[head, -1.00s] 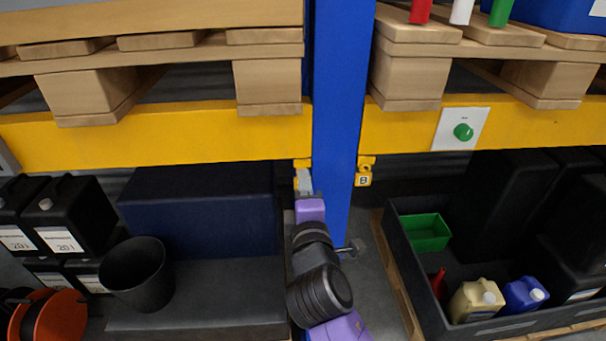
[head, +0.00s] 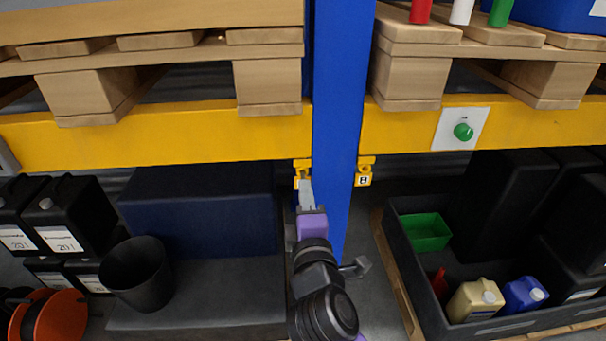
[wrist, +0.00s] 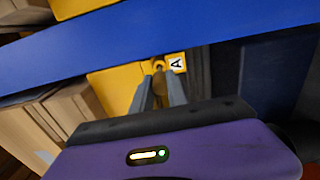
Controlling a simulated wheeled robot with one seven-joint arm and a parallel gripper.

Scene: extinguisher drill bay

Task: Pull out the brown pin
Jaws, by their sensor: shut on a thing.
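My gripper (wrist: 159,84) is shut on the brown pin (wrist: 161,88), which shows between the two grey fingers in the wrist view. A yellow bracket (wrist: 146,83) with a white tag marked A (wrist: 176,64) lies just beyond the fingertips. A small round opening shows beside the tag. I cannot tell whether the pin's far end is still inside the bracket. In the head view my gripper (head: 305,184) is at the left side of the blue upright (head: 338,120), just below the left yellow bracket (head: 302,165). The pin is hidden there.
A second yellow bracket (head: 365,163) with tag B (head: 363,181) is right of the upright. A yellow beam (head: 200,135) crosses above. A green button (head: 463,132) is on a white plate. A black bin (head: 137,275) stands left, a black tray (head: 425,299) right.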

